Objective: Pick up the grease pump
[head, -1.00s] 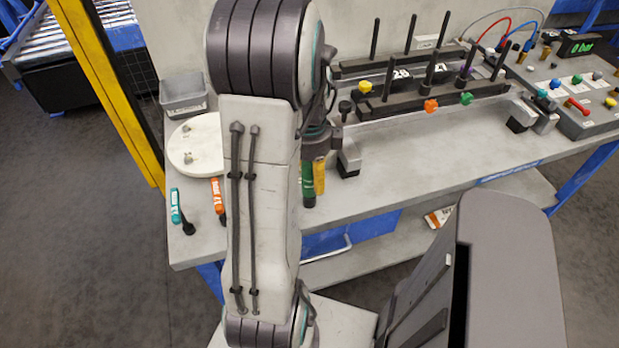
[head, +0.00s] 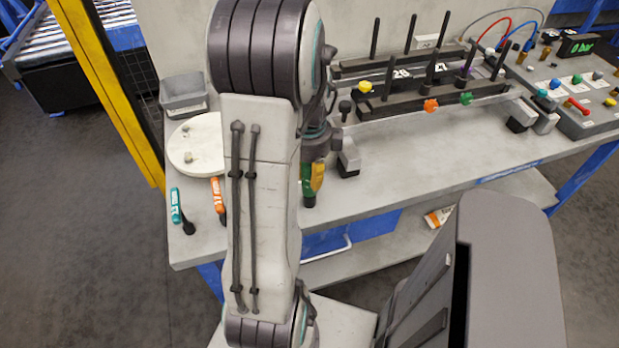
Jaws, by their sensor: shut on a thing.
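My gripper (head: 316,148) is at the bench, just right of my arm's big pale link, which hides most of it. Its fingertips are not clearly seen. A yellow tool (head: 317,178) sits right under it and appears to be held in it, tilted. A green tool with a dark end (head: 308,190) is close against the yellow one and partly covered by it. A teal tool (head: 175,206) and an orange tool (head: 217,194) lie farther left on the bench. I cannot read which tool is the grease pump.
The grey bench (head: 420,165) has clear room right of my gripper. A dark block with a pale top (head: 348,160) stands close on its right. A round white plate (head: 196,145) and a grey bin (head: 184,95) are at the left. A black rack with upright rods (head: 420,85) stands behind.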

